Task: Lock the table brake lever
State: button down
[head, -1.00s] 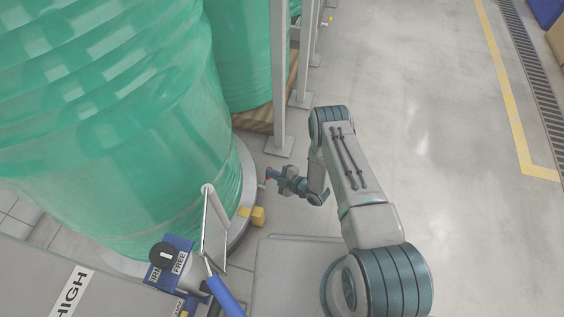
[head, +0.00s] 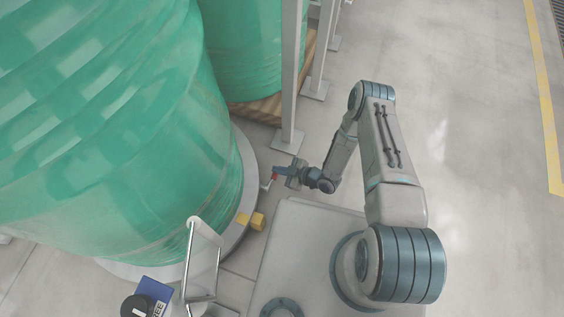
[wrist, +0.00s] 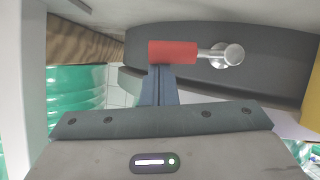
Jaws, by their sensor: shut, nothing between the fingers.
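The brake lever (wrist: 173,52) has a red grip on a metal rod that runs to a round pivot in the wrist view. It sits against the dark side of the turntable base. The rod lies roughly level in that picture. My gripper (wrist: 159,76) is shut and empty, its blue-grey fingertips right at the left part of the red grip. I cannot tell whether they touch it.
A large green drum (head: 110,130) stands on the round table. Yellow blocks (head: 258,221) sit at its edge. A grey post (head: 291,80) stands close behind my gripper. A blue plate with a black knob (head: 135,307) and a metal frame (head: 204,260) are at lower left. Open floor lies right.

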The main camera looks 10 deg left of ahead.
jog(key=shift+w+d+f, duration=0.35)
jog(key=shift+d, duration=0.15)
jog(key=shift+w+t, duration=0.1)
jog(key=shift+t, duration=0.2)
jog(key=w+p+v, duration=0.1)
jog(key=p+v, duration=0.1)
jog(key=v, duration=0.7)
jog(key=shift+d+r+p, duration=0.35)
jog(key=shift+d+p, duration=0.05)
